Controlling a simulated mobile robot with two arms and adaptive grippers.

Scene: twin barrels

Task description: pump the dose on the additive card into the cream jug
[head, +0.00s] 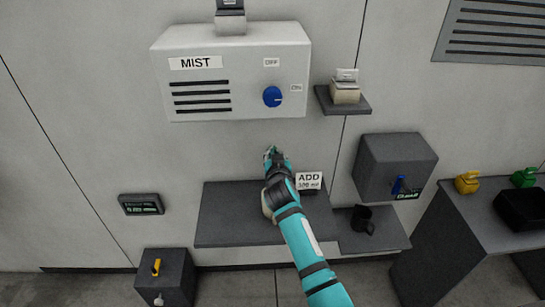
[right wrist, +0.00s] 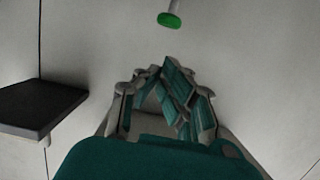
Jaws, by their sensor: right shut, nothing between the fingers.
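The additive card (head: 309,181) stands on the grey wall shelf (head: 240,232); it reads ADD, with a small amount in ml that I cannot read surely. My right gripper (head: 272,153) is shut and empty, above the shelf near the wall; it also shows in the right wrist view (right wrist: 170,75). A green-tipped pale stem (right wrist: 169,20) sticks out ahead of its fingers, apart from them. I cannot surely identify the cream jug; a cream-coloured object (head: 345,91) sits on a small upper shelf. My arm hides part of the wall shelf. My left gripper is out of view.
A MIST box (head: 235,55) with a blue knob (head: 272,96) hangs above. A dark box (head: 395,160) with a blue lever hangs right, above a black mug (head: 362,219). Yellow and green items stand on a right-hand table (head: 462,235). A display (head: 141,204) is left.

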